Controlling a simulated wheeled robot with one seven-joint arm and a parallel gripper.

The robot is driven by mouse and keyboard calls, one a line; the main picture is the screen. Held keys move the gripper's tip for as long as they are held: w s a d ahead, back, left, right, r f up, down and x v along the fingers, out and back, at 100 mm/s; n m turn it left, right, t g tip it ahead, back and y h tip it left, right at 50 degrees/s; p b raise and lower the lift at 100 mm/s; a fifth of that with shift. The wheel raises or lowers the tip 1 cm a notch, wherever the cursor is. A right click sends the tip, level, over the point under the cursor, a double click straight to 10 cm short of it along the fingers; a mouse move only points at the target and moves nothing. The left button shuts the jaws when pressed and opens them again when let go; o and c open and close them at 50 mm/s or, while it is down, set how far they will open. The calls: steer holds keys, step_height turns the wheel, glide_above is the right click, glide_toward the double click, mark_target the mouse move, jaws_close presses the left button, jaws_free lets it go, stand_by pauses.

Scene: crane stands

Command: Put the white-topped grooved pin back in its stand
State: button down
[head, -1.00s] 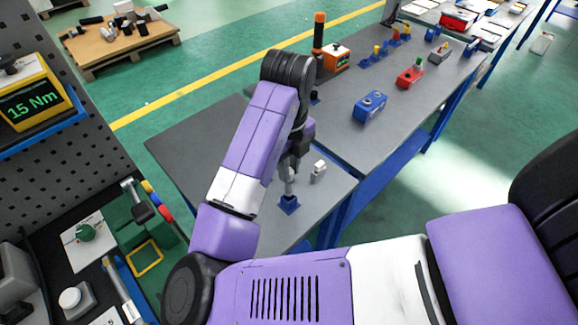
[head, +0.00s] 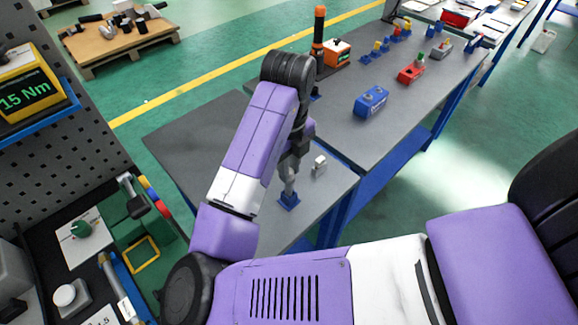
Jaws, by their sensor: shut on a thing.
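A small blue stand (head: 289,201) sits on the grey bench near its front edge, directly below my gripper. My gripper (head: 289,176) points down and is shut on a slim grey pin (head: 289,188). The pin is close to upright, with its lower end at the stand. I cannot tell whether it is inside the stand or just above it. The gripper hides the pin's top, so its white cap and grooves cannot be made out.
A small pale block (head: 319,165) stands close to the right of my gripper. A blue box (head: 371,101), a red block (head: 411,74) and an orange device (head: 337,51) are farther back. The left part of the near bench (head: 190,140) is clear.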

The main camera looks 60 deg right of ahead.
steer(key=shift+f+b, duration=1.2)
steer(key=shift+f, duration=0.3)
steer(key=c, duration=1.2)
jaws_free()
steer(key=shift+r+p, duration=2)
steer(key=shift+r, duration=0.6)
steer(key=shift+r, duration=3.85)
